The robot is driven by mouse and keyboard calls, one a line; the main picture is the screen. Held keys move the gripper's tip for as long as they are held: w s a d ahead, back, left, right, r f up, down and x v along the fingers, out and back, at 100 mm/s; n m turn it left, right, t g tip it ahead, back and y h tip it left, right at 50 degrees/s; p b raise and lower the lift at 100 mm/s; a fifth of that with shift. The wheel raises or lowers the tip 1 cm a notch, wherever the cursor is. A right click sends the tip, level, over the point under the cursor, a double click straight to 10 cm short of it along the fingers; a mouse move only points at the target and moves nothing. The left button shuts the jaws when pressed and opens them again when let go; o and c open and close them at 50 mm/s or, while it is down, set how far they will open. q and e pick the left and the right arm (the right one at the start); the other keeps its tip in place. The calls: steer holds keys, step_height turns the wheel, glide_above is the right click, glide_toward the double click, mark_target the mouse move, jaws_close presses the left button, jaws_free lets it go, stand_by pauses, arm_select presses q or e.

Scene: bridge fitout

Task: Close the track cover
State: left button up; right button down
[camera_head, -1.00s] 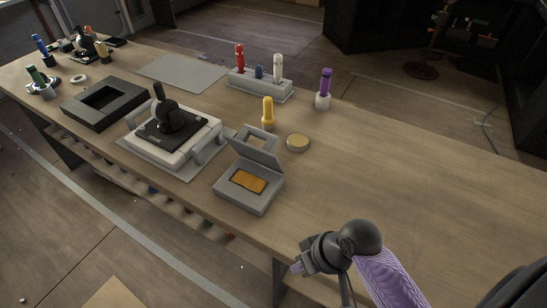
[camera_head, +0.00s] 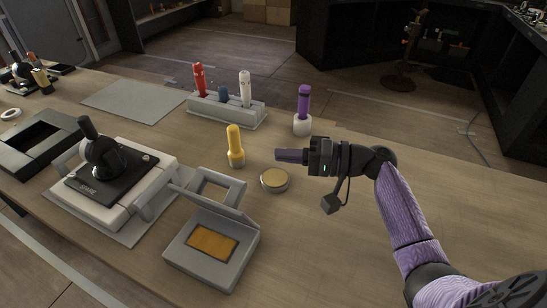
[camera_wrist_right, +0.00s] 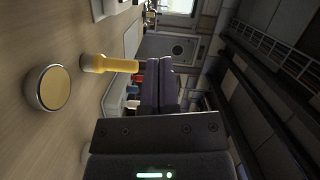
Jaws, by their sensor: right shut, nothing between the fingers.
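The track cover is the hinged, framed lid (camera_head: 219,193) of a small grey box (camera_head: 178,256) on the table. The lid stands raised and tilted, and an orange panel (camera_head: 212,243) shows inside the box. My right gripper (camera_head: 278,155) is shut and empty, above the table to the right of and beyond the lid, pointing left. Its closed purple fingers also show in the right wrist view (camera_wrist_right: 158,88). The lid is not visible in the wrist view. My left gripper is not in view.
A round gold-topped disc (camera_head: 274,180) lies below my right gripper, with a yellow marker-like piece (camera_head: 235,146) nearby. A joystick unit (camera_head: 106,166) stands left of the box. A grey rack (camera_head: 228,112) and a purple-handled piece (camera_head: 303,105) stand behind. The table's right side is clear.

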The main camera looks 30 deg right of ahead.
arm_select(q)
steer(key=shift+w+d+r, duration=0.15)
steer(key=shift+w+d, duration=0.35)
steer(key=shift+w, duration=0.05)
arm_select(e)
steer(key=w+a+f, duration=0.1)
steer(key=w+a, duration=0.1)
steer(key=a, duration=0.7)
steer(key=shift+f, duration=0.15)
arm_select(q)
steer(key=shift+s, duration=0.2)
